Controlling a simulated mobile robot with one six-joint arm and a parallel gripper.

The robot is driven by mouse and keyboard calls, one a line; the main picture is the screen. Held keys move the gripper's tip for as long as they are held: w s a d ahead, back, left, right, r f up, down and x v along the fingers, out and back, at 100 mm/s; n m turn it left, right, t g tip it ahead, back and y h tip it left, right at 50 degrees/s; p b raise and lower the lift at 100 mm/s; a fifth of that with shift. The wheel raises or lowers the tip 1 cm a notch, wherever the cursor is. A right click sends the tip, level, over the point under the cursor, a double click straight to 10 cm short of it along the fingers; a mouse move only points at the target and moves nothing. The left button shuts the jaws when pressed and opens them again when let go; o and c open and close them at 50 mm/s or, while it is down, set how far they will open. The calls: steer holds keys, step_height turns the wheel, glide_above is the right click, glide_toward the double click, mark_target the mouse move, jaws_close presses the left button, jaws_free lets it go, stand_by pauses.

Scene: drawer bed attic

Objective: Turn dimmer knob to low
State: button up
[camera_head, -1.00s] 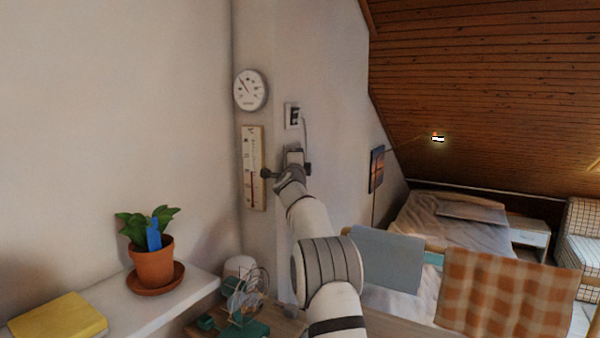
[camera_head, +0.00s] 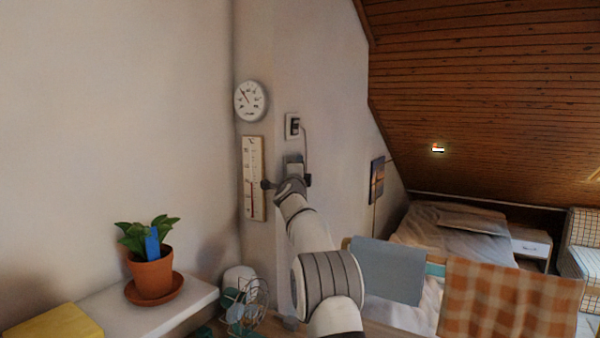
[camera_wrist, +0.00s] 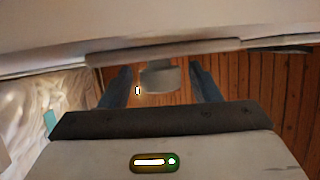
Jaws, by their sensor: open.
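The grey dimmer knob (camera_wrist: 160,77) sticks out from a pale plate (camera_wrist: 150,50) on the wall in the wrist view. My gripper (camera_wrist: 162,88) is open, with one dark finger on each side of the knob and a visible gap to each. In the head view my gripper (camera_head: 291,180) is at the wall near the corner, just below a white wall plate with a cord (camera_head: 293,126). The knob is hidden behind my gripper there. I cannot make out a mark showing the knob's setting.
A thermometer (camera_head: 253,160) and a round gauge (camera_head: 250,101) hang left of my gripper. Below are a potted plant (camera_head: 152,270) on a shelf and a small fan (camera_head: 245,305). A picture (camera_head: 377,180) and a bed (camera_head: 450,235) lie to the right.

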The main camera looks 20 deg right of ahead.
steer(key=b+v, duration=0.4)
steer(key=v, duration=0.3)
steer(key=shift+s+a, duration=0.2)
steer(key=shift+s, duration=0.1)
steer(key=shift+a+f, duration=0.1)
steer(key=s+a+f+n+g+y, duration=0.2)
steer(key=s+a+f+n+y, duration=0.4)
steer(key=s+a, duration=0.25)
steer(key=s+a+f+n+g+y, duration=0.3)
steer(key=s+a+f+n+y, duration=0.15)
steer(key=s+a+n, duration=0.45)
steer(key=s+f+n+g, duration=0.2)
steer(key=s+f, duration=0.4)
steer(key=s, duration=0.5)
steer(key=s+f+n+g, duration=0.3)
steer(key=s+f, duration=0.4)
steer(key=s, duration=0.5)
steer(key=s+f+n+g, duration=0.3)
steer(key=s+f+g, duration=0.2)
steer(key=s, duration=0.7)
step_height(320, 180, down, 2)
steer(key=shift+s+a+f+h, duration=0.1)
steer(key=shift+s+a+h, duration=0.15)
steer(key=shift+a+h, duration=0.15)
